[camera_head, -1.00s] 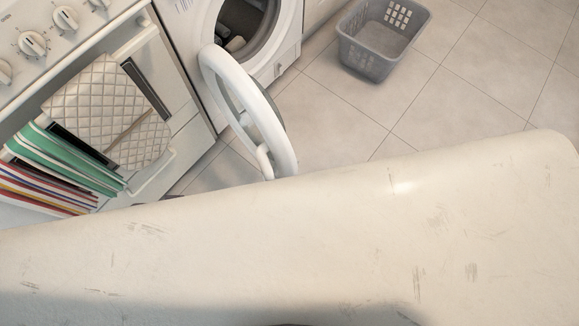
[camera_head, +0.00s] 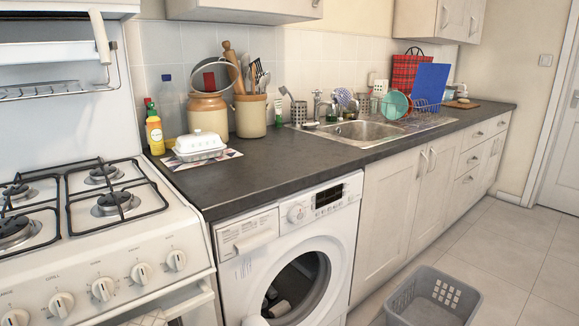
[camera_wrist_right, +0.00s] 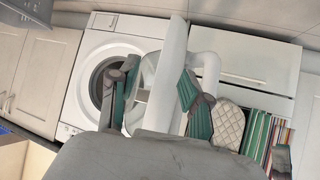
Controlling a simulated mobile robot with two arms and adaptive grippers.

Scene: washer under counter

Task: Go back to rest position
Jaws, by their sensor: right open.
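The white washing machine (camera_head: 340,215) stands under the dark counter, its round opening showing some pale items inside. Its open door is mostly below the head view. In the right wrist view the washer (camera_wrist_right: 84,70) is at left, and the white door rim (camera_wrist_right: 172,65) stands upright in front of it. My right gripper (camera_wrist_right: 158,72) is open, with green-padded fingers on either side of the door rim. I cannot tell whether a finger touches it. My left gripper is in neither current view.
The cooker (camera_head: 100,240) stands left of the washer. A grey basket (camera_head: 433,300) is on the floor at right. The counter (camera_head: 240,185) holds a butter dish (camera_head: 199,145), a yellow bottle (camera_head: 154,132) and utensil jars.

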